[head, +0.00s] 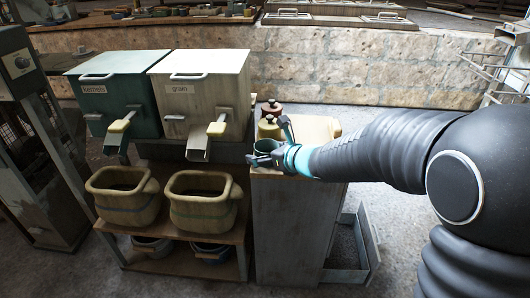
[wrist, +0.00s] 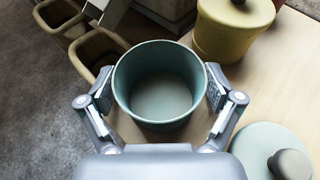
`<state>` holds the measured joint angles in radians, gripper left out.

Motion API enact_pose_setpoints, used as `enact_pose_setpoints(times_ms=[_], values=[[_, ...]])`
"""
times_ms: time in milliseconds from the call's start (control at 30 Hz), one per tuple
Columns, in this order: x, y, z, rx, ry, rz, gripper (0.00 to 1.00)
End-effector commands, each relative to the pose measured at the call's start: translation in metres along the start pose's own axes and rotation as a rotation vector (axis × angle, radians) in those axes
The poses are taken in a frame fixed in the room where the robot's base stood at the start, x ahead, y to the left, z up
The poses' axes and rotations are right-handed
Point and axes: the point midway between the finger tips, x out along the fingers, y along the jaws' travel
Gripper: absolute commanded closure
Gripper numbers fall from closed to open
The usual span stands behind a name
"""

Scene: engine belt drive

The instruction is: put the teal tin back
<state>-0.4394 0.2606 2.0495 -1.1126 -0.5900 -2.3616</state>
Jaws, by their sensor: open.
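The teal tin (wrist: 160,108) stands upright and open on the pale wooden top, empty inside as seen in the wrist view. It also shows in the head view (head: 265,146), partly hidden by my gripper. My gripper (wrist: 160,84) is open, with one finger on each side of the tin, close to its outer wall; I cannot tell whether they touch it. In the head view my gripper (head: 271,143) is at the left end of the counter top. A pale teal lid (wrist: 262,142) with a grey knob lies on the top, right of the tin.
Left of the counter (head: 285,225) are green and cream dispensers (head: 200,82) with tan bins (head: 202,203) below.

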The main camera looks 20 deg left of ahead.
Motion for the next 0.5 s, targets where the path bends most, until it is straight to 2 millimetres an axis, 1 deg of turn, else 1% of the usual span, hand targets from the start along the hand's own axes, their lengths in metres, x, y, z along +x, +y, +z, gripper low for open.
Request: enact_pose_setpoints(times_ms=[167,267,500], values=[[-0.003,0.0,0.006,0.0,0.0,0.0,0.09],[-0.018,-0.001,0.004,-0.001,-0.002,-0.001,0.09],[-0.066,-0.001,0.003,0.0,-0.002,-0.003,0.09]])
